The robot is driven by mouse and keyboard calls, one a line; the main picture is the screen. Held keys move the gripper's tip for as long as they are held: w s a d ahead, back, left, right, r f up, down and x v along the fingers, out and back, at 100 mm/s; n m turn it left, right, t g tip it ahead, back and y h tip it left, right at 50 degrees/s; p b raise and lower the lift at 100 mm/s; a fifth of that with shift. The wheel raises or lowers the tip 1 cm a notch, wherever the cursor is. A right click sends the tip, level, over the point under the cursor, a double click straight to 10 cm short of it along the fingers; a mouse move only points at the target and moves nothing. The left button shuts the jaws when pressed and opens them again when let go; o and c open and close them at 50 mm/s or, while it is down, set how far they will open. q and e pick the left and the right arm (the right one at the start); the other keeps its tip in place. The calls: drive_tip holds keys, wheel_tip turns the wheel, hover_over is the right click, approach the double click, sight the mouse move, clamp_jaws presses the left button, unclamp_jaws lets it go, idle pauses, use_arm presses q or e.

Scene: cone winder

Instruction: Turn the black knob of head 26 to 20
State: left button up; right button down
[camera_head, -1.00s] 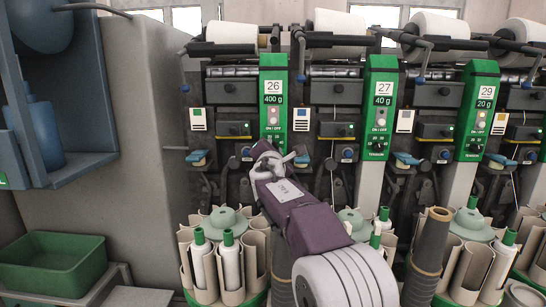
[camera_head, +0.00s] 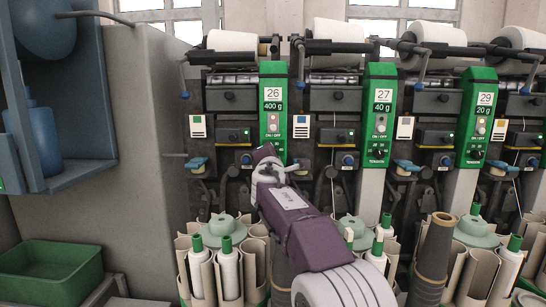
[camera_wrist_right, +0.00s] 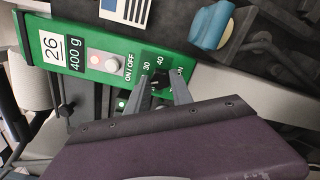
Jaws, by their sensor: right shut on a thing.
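Head 26 has a green panel (camera_head: 272,131) marked "26" and "400 g" at the left of the row in the head view. The same panel (camera_wrist_right: 62,16) runs diagonally across the wrist view. Its black knob (camera_wrist_right: 157,79) is low on the panel, with "30" and "40" printed beside it; I cannot read its exact setting. My right gripper (camera_wrist_right: 164,88) is shut on the knob, one finger on each side. In the head view my right gripper (camera_head: 268,165) covers the knob. My left gripper is not in view.
Heads 27 (camera_head: 380,125) and 29 (camera_head: 477,125) stand to the right with similar panels. A blue lever (camera_wrist_right: 212,27) is near the knob. Bobbin holders fill the space below. A grey cabinet wall (camera_head: 150,150) and a green bin (camera_head: 50,280) are at left.

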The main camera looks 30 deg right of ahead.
drive_tip(key=c, duration=1.1)
unclamp_jaws()
drive_tip(key=shift+s, duration=0.1)
drive_tip(key=b+v, duration=0.1)
drive_tip(key=v, duration=0.8)
drive_tip(key=shift+f, duration=0.15)
